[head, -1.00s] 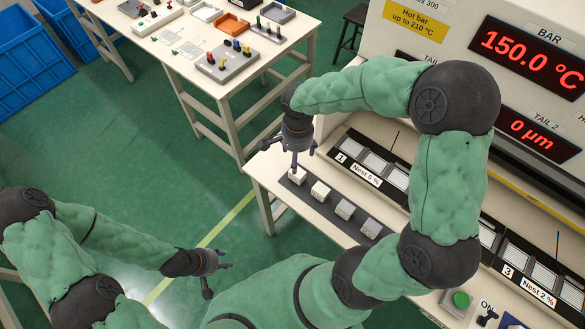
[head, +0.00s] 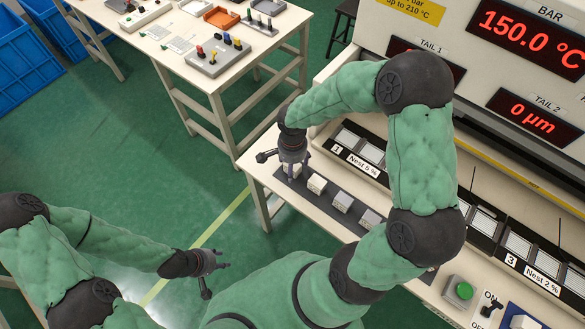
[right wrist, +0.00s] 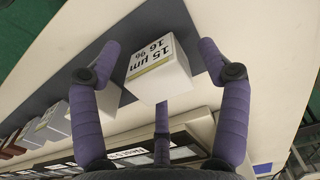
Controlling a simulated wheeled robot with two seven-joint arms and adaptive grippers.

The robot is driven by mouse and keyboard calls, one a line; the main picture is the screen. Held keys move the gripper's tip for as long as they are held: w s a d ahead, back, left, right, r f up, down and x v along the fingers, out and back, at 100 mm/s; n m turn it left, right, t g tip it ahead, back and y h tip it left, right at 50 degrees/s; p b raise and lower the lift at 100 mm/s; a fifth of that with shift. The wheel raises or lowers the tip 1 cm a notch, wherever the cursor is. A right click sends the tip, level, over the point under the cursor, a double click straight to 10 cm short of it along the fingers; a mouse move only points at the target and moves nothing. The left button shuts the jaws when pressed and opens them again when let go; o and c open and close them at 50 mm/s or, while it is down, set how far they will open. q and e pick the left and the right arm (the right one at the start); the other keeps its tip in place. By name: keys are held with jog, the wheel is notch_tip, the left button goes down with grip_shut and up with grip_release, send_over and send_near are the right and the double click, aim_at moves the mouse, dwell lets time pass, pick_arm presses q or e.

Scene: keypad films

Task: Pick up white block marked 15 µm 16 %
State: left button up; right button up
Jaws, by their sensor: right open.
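The white block marked 15 µm 16 % (right wrist: 158,72) stands between the spread fingers of my right gripper (right wrist: 161,62) in the right wrist view. The fingers are open around it, and I see no finger clearly pressing on it. In the head view my right gripper (head: 290,166) is over the far left end of the block row and hides most of that block. My left gripper (head: 217,268) is open and empty, low over the floor at the left, away from the blocks.
More blocks (head: 342,202) stand in a row on a dark strip, the nearest close beside the marked one. The machine with nests (head: 358,157) and red displays (head: 528,42) rises behind. A side table (head: 181,68) holds trays at the back. Open floor lies left.

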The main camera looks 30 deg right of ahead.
jog(key=c, duration=1.5)
jog(key=shift+r, duration=0.2)
grip_shut()
